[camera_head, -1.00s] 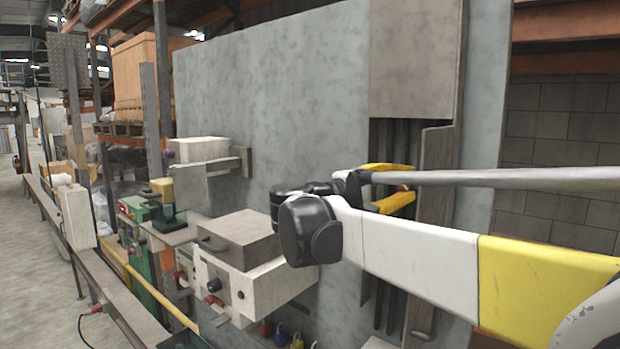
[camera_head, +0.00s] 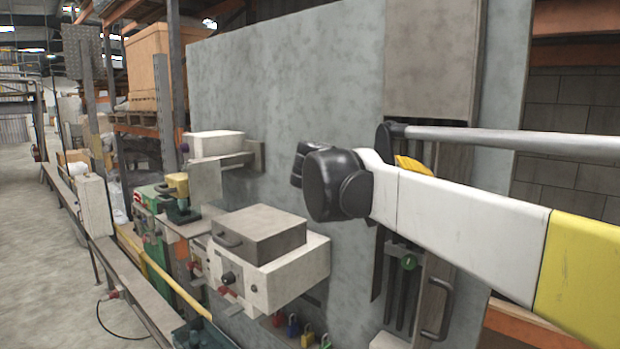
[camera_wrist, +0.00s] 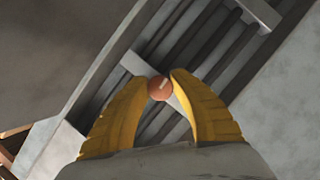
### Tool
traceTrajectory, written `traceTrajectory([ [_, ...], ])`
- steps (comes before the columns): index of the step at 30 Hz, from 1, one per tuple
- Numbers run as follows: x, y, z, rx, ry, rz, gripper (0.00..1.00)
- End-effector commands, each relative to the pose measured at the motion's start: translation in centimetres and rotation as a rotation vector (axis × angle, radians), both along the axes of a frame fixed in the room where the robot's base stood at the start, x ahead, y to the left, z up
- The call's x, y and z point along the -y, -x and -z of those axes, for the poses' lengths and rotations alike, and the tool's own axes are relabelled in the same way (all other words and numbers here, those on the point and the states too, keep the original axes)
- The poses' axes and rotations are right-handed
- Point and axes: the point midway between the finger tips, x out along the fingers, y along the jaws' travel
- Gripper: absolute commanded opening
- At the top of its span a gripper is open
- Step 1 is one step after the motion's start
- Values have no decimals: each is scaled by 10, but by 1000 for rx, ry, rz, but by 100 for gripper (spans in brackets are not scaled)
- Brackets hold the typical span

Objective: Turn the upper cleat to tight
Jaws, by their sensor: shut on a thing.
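In the wrist view, an orange-brown round knob (camera_wrist: 159,90) with a short pale mark sits between the two yellow fingertips of my gripper (camera_wrist: 161,78). I take it to be the upper cleat. The fingers are shut on it, one on each side. Behind it are dark slats in a recess. In the head view, my gripper (camera_head: 414,165) is mostly hidden behind my white arm link, and the upper cleat is hidden. A green round knob (camera_head: 408,262) shows lower down on the dark vertical bars (camera_head: 392,290).
A narrow panel with a handle (camera_head: 437,310) stands at the right of the bars. A grey plate (camera_head: 430,60) covers the recess above. A large grey wall panel (camera_head: 300,90) surrounds it. A white control box (camera_head: 275,270) juts out at the left, with several padlocks below.

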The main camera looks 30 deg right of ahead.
Motion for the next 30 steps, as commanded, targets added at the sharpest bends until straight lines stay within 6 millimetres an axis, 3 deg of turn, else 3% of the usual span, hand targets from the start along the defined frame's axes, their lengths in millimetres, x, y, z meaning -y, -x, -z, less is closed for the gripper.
traceTrajectory([
  [22, 0, 0, -1, 83, -32, -1, 0],
  [23, 0, 0, -1, 83, -32, -1, 34],
  [24, 0, 0, -1, 83, -32, -1, 46],
  [25, 0, 0, -1, 83, -33, 0, 51],
  [30, 0, 0, 0, 82, -33, 0, 51],
])
